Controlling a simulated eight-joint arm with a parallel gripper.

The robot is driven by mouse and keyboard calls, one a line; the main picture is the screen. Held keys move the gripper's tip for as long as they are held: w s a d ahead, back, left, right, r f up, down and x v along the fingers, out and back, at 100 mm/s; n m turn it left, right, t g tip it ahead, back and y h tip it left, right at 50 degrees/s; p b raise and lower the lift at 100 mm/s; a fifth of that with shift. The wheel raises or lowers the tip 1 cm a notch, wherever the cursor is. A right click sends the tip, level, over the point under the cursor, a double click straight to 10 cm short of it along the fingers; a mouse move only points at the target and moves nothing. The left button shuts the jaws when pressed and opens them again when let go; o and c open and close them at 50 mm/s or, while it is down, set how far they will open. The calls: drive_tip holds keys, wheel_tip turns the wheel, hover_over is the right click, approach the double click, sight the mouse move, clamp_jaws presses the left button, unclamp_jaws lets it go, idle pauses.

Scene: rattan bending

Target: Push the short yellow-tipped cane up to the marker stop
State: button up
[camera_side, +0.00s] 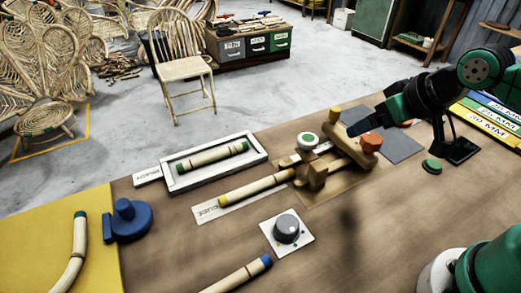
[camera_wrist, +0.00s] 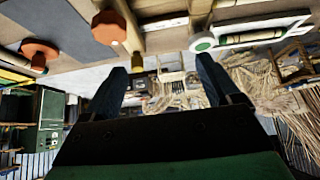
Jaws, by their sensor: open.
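The short cane (camera_side: 258,188) with a yellow tip at its left end lies on the white guide strip (camera_side: 212,211) in the side view. Its right end reaches the wooden jig block (camera_side: 316,176). I cannot make out for sure which part is the marker stop. My gripper (camera_side: 352,130) is above the far right part of the jig, near the orange knob (camera_side: 371,141), apart from the cane. In the wrist view its two dark blue fingers (camera_wrist: 162,66) are spread with nothing between them. The cane cannot be made out there.
A white tray (camera_side: 172,182) holds a green-tipped cane (camera_side: 213,155). A grey dial (camera_side: 286,228), a blue-tipped cane (camera_side: 240,276) and a blue fixture (camera_side: 128,218) stand nearer. Bare bench lies right of the dial.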

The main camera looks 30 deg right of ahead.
drive_tip(key=c, duration=0.3)
drive_tip(key=shift+w+a+r+n, duration=0.2)
drive_tip(key=shift+w+a+n, duration=0.05)
drive_tip(key=shift+a+n, duration=0.05)
drive_tip(key=c, duration=0.4)
drive_tip(key=w+a+n, duration=0.1)
drive_tip(key=w+a+r+n+g+y, duration=0.1)
drive_tip(key=a, duration=0.1)
drive_tip(key=shift+w+a+r+n, duration=0.1)
drive_tip(key=shift+r+n, duration=0.05)
drive_tip(key=shift+n, duration=0.15)
clamp_jaws()
drive_tip(key=w+a+f+n+g+y, duration=0.1)
drive_tip(key=w+a+f+n+g, duration=0.2)
drive_tip(key=a+n, duration=0.6)
drive_tip(key=w+a+f+n+g+y, duration=0.25)
drive_tip(key=a+n, duration=0.35)
drive_tip(key=a, duration=0.8)
drive_tip(key=shift+g+h, duration=0.35)
drive_tip(key=x, duration=0.8)
drive_tip(key=shift+f, duration=0.4)
drive_tip(key=d, duration=0.3)
drive_tip(key=shift+f, duration=0.1)
drive_tip(key=shift+d, duration=0.55)
